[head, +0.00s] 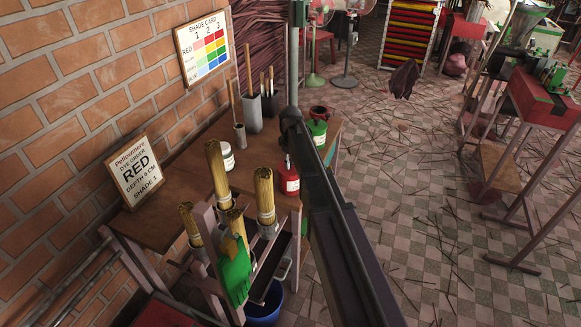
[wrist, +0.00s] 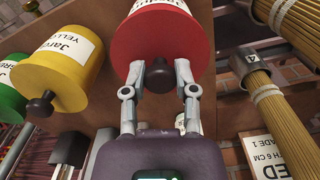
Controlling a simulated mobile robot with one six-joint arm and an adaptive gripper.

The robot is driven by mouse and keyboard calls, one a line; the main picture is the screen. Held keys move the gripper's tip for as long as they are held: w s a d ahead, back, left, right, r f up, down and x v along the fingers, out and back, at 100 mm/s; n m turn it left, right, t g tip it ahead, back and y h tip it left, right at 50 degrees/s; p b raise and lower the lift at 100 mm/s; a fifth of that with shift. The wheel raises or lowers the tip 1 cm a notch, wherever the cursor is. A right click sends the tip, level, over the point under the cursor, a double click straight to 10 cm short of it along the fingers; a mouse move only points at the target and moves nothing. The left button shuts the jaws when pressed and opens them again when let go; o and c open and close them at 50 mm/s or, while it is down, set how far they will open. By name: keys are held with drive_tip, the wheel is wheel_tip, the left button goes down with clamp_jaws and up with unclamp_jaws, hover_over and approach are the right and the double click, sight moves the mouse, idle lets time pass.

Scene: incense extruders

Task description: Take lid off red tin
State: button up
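The red tin (head: 289,181) stands on the wooden table near its right edge, partly behind my arm. In the wrist view the red tin (wrist: 163,35) fills the top centre, its white label cut off by the frame edge. Its lid has a dark round knob (wrist: 159,79). My gripper (wrist: 160,70) is at the lid, with one finger on each side of the knob. Narrow gaps show between the fingers and the knob, so it looks open and not holding. I cannot tell whether the fingertips touch the lid. The lid is on the tin.
A yellow tin (wrist: 62,65) and a green tin (wrist: 12,92) stand beside the red one. Bundles of sticks in holders (head: 264,200) stand close by, with a green glove (head: 236,270) in front. A white jar (head: 226,157) is further left. A blue bucket (head: 265,305) is below the table.

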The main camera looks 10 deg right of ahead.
sight(291, 161)
clamp_jaws()
wheel_tip(291, 161, up, 3)
drive_tip(key=p, duration=0.3)
drive_tip(key=shift+r, duration=0.2)
drive_tip(key=shift+s+r+p, duration=0.15)
drive_tip(key=shift+r+p, duration=0.15)
drive_tip(key=shift+p, duration=0.25)
drive_tip(key=s+a, duration=0.1)
drive_tip(key=s, duration=1.4)
drive_tip(key=shift+s+r+p, duration=0.35)
drive_tip(key=shift+r+p, duration=0.1)
drive_tip(key=shift+s, duration=0.15)
